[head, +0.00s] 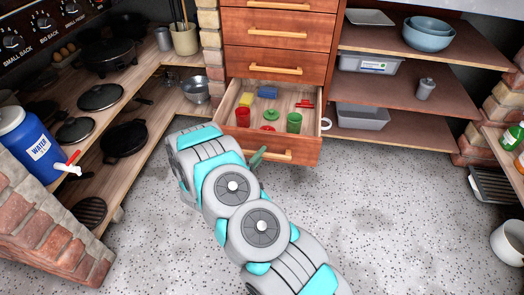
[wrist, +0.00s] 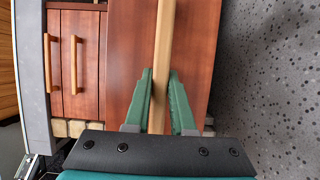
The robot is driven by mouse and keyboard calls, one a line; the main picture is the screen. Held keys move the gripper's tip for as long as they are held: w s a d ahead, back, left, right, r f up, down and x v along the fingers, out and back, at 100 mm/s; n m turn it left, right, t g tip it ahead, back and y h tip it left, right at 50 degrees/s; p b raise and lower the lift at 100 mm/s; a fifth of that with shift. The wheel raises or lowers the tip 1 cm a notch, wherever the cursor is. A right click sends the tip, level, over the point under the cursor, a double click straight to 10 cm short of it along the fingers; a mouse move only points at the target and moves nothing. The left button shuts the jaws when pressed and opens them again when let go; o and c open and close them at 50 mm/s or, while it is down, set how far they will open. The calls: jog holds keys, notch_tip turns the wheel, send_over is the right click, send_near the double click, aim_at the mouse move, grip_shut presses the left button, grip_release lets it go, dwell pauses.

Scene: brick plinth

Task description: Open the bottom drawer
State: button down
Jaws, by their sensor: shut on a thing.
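The bottom drawer (head: 308,148) of the wooden drawer unit stands pulled out, and its inside shows in the head view. Its front also shows in the wrist view (wrist: 125,55). My gripper (head: 258,156) is at the left part of the drawer's light wooden handle (head: 285,155). In the wrist view my gripper (wrist: 160,78) has its green fingers on both sides of the handle (wrist: 163,40), shut on it. My arm hides part of the drawer's left front in the head view.
The drawer holds a red cup (head: 243,115), a green cup (head: 294,122), a yellow block (head: 246,99) and other small things. The drawers above (head: 272,62) are shut. Open shelves (head: 400,85) stand at right. The speckled floor (head: 385,200) in front is clear.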

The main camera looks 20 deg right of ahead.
jog(key=shift+s, duration=0.1)
jog(key=c, duration=0.8)
grip_release()
jog(key=shift+o, duration=0.2)
jog(key=shift+a, duration=0.1)
jog(key=v, duration=0.7)
jog(key=shift+s+a, duration=0.25)
